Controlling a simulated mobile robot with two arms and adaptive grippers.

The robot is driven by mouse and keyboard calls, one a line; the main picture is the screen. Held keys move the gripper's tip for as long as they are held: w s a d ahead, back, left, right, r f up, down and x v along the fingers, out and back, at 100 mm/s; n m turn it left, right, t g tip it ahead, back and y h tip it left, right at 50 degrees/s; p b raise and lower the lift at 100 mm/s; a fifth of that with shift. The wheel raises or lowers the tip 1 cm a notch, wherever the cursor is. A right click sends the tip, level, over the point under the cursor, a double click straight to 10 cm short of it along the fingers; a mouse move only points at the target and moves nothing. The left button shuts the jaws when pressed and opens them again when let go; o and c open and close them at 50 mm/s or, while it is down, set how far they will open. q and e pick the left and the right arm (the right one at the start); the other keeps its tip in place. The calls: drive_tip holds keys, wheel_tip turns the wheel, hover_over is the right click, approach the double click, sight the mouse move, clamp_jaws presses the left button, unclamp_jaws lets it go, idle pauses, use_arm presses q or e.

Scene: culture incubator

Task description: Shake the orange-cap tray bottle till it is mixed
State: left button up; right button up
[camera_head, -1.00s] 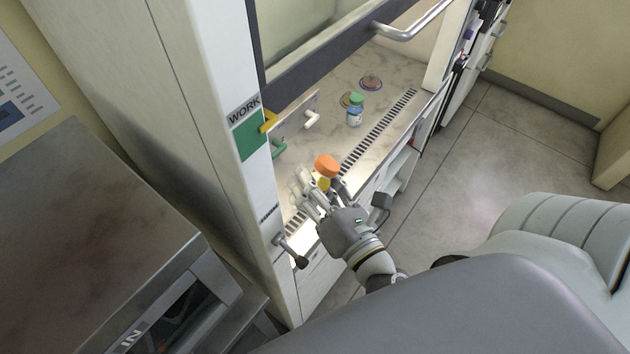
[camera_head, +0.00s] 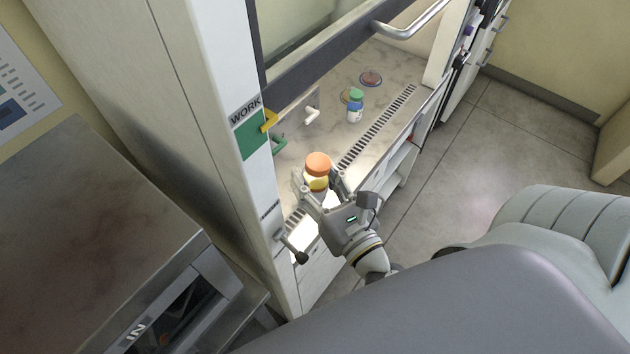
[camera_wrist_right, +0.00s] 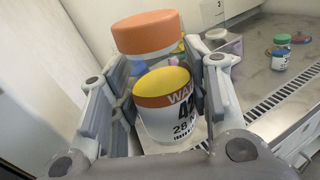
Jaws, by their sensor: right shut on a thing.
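The orange-cap bottle (camera_head: 317,182) is held in my right gripper (camera_head: 322,190) at the front edge of the cabinet's work surface, above the vent grille. My left gripper is not in view.
A green-capped bottle (camera_head: 355,106) stands further back on the work surface (camera_head: 375,130), near round discs (camera_head: 371,78). The raised glass sash with its handle (camera_head: 415,22) is above. A side wall marked WORK (camera_head: 247,122) is close on the left.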

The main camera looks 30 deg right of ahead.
drive_tip(key=m, duration=0.4)
drive_tip(key=shift+f+b, duration=0.1)
drive_tip(key=shift+b, duration=0.3)
drive_tip(key=m, duration=1.1)
drive_tip(key=shift+m, duration=0.3)
drive_tip(key=n, duration=0.3)
drive_tip(key=shift+n, duration=0.3)
drive_tip(key=n, duration=0.9)
drive_tip(key=shift+n+p, duration=0.4)
drive_tip(key=n, duration=0.3)
drive_tip(key=shift+n+p, duration=0.3)
drive_tip(key=shift+n, duration=0.1)
drive_tip(key=m+b, duration=0.1)
drive_tip(key=m, duration=0.2)
drive_tip(key=shift+m, duration=0.4)
drive_tip(key=m, duration=1.3)
drive_tip(key=n, duration=1.6)
drive_tip(key=shift+n+p, duration=0.4)
